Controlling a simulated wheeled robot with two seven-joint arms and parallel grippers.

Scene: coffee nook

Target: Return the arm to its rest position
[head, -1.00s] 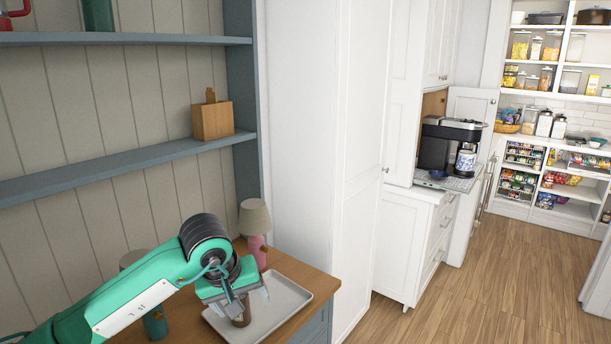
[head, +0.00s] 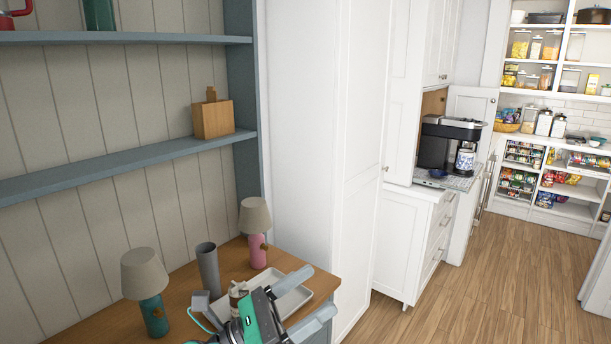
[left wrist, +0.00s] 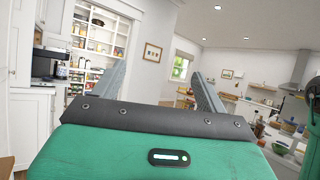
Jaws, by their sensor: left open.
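My left gripper (head: 321,289) is low in the head view, in front of the wooden counter's right end. Its two grey fingers are spread apart and point to the right, with nothing between them. In the left wrist view the fingers (left wrist: 146,78) are also apart and empty, facing the open room. The gripper's green and black body covers part of the white tray (head: 270,271) on the counter. A small brown jar (head: 237,291) stands at the tray, partly hidden by the arm. My right gripper does not show.
On the counter (head: 183,295) stand a teal-based lamp (head: 153,315), a grey cylinder (head: 208,270) and a pink-based lamp (head: 258,250). A blue shelf (head: 120,163) juts out above. A white cabinet (head: 350,160) rises at right. The wood floor (head: 490,290) beyond is clear.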

